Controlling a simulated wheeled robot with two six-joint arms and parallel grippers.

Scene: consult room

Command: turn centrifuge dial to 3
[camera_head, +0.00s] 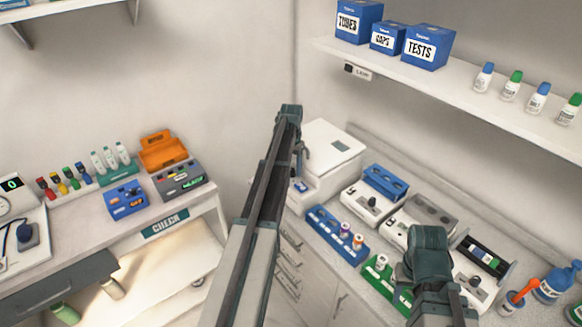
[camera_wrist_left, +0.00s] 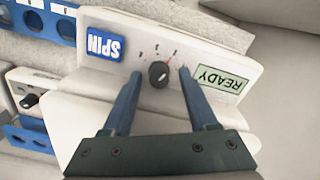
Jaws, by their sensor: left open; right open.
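The white centrifuge (camera_head: 322,172) stands in the back corner of the counter. Its front panel fills the left wrist view upside down, with a blue SPIN label (camera_wrist_left: 103,46) and a green READY display (camera_wrist_left: 220,79). The black dial (camera_wrist_left: 158,76) sits between them; small marks surround it, too small to read, and a reddish mark shows at its upper right. My left gripper (camera_wrist_left: 159,72) is open, one finger on each side of the dial, with visible gaps; I cannot tell its depth from the panel. My right arm is at the lower right of the head view; its fingertips are not visible.
A blue rack (camera_head: 337,236) and several white devices stand right of the centrifuge. A shelf (camera_head: 450,82) with blue boxes hangs above. A side table with an orange case (camera_head: 162,150) and a blue box (camera_head: 126,200) is at the left.

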